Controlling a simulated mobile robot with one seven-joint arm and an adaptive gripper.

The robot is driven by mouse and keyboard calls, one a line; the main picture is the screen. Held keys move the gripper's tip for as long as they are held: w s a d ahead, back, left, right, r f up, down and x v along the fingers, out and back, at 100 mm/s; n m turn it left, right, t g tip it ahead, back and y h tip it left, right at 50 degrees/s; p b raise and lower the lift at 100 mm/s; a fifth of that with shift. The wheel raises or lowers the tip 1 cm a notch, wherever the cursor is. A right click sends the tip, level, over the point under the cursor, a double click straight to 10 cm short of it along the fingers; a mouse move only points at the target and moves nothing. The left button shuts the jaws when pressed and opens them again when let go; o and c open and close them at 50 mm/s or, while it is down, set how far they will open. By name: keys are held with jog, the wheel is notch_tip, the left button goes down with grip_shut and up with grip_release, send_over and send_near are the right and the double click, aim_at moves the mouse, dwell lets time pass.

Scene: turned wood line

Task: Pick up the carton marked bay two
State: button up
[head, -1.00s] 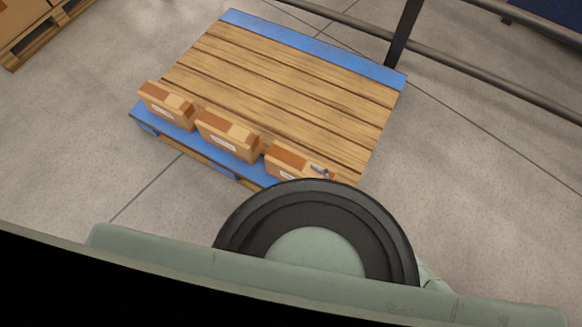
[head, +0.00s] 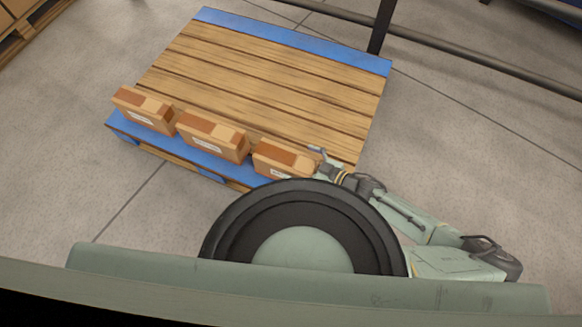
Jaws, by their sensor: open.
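Three brown cartons stand in a row along the near blue edge of a wooden pallet (head: 270,75). They are the left carton (head: 145,110), the middle carton (head: 212,137) and the right carton (head: 281,160). Each of the left and middle cartons shows a white label on its near face; the print is too small to read, so I cannot tell which is marked bay two. My gripper (head: 318,152) is open at the right end of the right carton, close to its top. I cannot tell whether it touches. The lower part of the right carton is partly hidden by my own body.
A dark post (head: 381,25) and rail (head: 470,66) stand behind and right of the pallet. Another pallet (head: 30,30) with cartons is at the top left. The pallet's deck behind the row is empty. Grey floor lies open to the left and right.

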jog(key=shift+x, duration=0.95)
jog(key=shift+c, duration=0.5)
jog(key=c, duration=2)
